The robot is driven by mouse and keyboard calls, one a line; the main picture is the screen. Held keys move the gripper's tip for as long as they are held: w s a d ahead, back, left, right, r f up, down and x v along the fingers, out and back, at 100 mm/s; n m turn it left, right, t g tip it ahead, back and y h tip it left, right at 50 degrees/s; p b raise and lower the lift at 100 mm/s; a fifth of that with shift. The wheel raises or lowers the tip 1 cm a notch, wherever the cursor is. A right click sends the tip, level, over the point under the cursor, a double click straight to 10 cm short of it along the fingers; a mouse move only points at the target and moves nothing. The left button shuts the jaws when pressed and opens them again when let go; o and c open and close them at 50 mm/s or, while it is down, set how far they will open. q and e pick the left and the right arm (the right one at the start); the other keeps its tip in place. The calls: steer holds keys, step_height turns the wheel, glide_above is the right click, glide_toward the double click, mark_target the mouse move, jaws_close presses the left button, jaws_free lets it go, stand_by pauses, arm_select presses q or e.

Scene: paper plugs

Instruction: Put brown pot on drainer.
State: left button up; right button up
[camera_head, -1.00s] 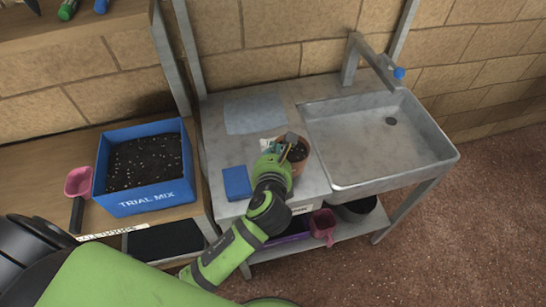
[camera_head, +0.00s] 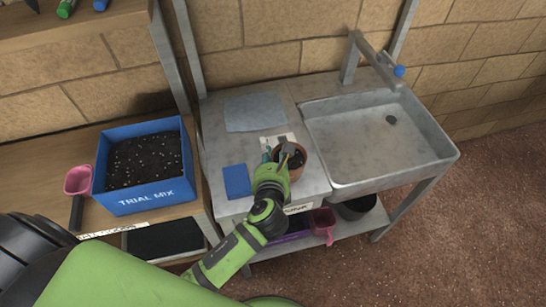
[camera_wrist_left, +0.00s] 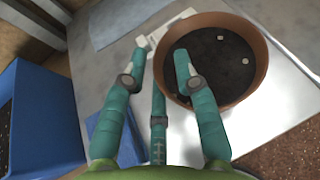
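The brown pot (camera_head: 299,171), filled with dark soil, stands upright on the grey bench top just left of the sink. In the left wrist view the pot (camera_wrist_left: 262,60) is at the upper right. My left gripper (camera_head: 277,153) is at the pot's left side. In the wrist view the gripper (camera_wrist_left: 160,62) has its fingers spread: one reaches over the soil inside the rim, one is outside to the left. I cannot tell whether they touch the pot. No drainer can be told for sure; a pale grey-blue flat rectangle (camera_head: 255,112) lies behind the pot. My right gripper is not in view.
The sink (camera_head: 345,165) with its tap (camera_head: 378,62) is right of the pot. A blue flat item (camera_head: 237,181) lies left of it, a white label (camera_head: 285,138) just behind. A blue soil box (camera_head: 148,197) and pink scoop (camera_head: 78,180) are on the left bench.

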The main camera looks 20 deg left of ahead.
arm_select(q)
steer(key=v, duration=1.2)
steer(key=shift+r+b, duration=0.15)
steer(key=shift+b, duration=0.3)
steer(key=shift+a, duration=0.1)
